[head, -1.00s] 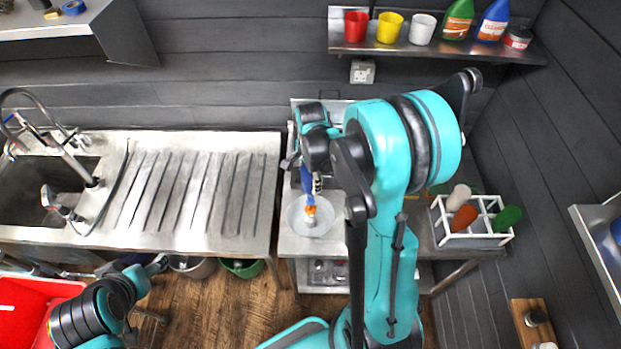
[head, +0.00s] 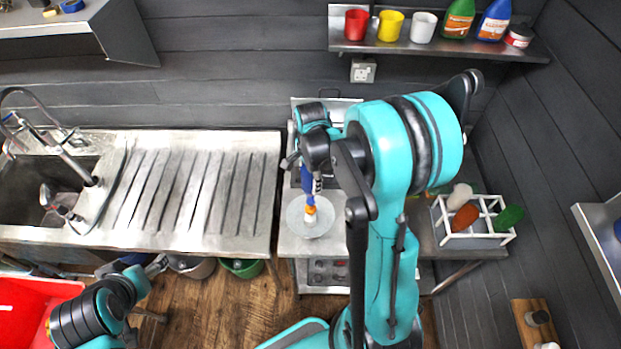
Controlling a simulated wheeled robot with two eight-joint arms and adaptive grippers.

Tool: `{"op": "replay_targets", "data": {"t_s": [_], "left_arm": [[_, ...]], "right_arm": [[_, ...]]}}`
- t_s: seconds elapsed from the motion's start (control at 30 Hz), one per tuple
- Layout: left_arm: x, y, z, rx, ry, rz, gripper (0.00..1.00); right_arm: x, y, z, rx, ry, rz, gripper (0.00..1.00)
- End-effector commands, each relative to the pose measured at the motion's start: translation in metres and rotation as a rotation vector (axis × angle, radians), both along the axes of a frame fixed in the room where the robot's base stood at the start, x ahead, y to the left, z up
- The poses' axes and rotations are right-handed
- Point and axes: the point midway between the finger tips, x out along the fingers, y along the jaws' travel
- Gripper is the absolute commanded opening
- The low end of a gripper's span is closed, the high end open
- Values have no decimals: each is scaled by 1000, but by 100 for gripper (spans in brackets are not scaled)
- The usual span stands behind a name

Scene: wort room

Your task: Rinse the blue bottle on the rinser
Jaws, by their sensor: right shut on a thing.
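The blue bottle (head: 308,184) hangs neck-down below my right gripper (head: 305,160), which is shut on it. My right arm partly hides the grip. The rinser (head: 298,226) is a round pale dish on the steel table. An orange part and a white tip (head: 309,218) show below the bottle, over the middle of the dish. I cannot tell whether the bottle's neck touches the rinser. My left gripper (head: 155,264) is at the lower left, in front of the sink counter; its jaws are too small and dark to read.
A ribbed steel drainboard (head: 190,190) and sink lie left. A wall shelf (head: 438,47) holds cups and bottles. A red bin (head: 30,310) is at lower left.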

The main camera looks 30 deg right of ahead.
Motion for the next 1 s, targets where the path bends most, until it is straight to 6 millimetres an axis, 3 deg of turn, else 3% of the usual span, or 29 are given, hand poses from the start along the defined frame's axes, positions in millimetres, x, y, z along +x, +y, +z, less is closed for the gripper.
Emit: {"op": "replay_targets", "data": {"t_s": [1.0], "left_arm": [[0,0,-18,0,0,0,71]], "right_arm": [[0,0,-18,0,0,0,22]]}}
